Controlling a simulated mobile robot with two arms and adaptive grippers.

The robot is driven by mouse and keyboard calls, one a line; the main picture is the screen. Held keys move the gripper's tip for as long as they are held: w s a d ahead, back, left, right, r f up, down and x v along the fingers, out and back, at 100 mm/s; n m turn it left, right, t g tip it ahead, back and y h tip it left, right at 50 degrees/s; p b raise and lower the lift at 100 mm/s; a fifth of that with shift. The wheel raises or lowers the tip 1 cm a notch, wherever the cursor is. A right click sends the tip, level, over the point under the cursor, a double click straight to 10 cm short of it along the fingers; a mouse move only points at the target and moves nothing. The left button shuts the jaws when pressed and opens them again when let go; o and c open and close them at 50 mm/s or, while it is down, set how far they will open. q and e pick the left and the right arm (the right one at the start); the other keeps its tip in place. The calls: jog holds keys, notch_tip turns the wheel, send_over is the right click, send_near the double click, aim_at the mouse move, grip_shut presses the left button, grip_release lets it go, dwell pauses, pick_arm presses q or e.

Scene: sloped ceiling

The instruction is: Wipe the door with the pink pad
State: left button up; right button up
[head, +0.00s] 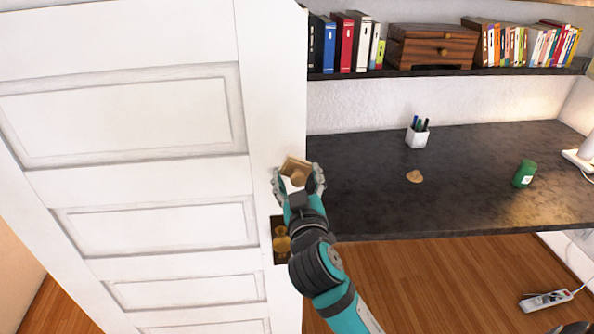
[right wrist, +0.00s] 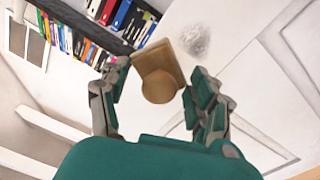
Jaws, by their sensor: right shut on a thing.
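The white panelled door (head: 275,100) fills the left of the head view. My right gripper (head: 298,183) is shut on a tan-brown pad (head: 294,166) with a round knob, near the door's right edge and above its brass handle (head: 282,240). The pad looks tan, not pink. In the right wrist view the pad (right wrist: 160,62) sits between the fingers, close to the door (right wrist: 235,45); I cannot tell if it touches. A grey smudge (right wrist: 192,40) shows on the door just beside the pad. My left gripper is out of view.
Right of the door is a dark desk (head: 470,180) with a pen cup (head: 417,133), a small tan object (head: 414,176) and a green can (head: 524,174). A shelf above holds books and a wooden box (head: 432,46). A power strip (head: 546,299) lies on the wooden floor.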

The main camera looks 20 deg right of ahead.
aim_at(299, 183)
jog(key=shift+s+a, duration=0.2)
jog(key=shift+s, duration=0.45)
jog(key=shift+s, duration=0.1)
jog(key=shift+v, duration=1.45)
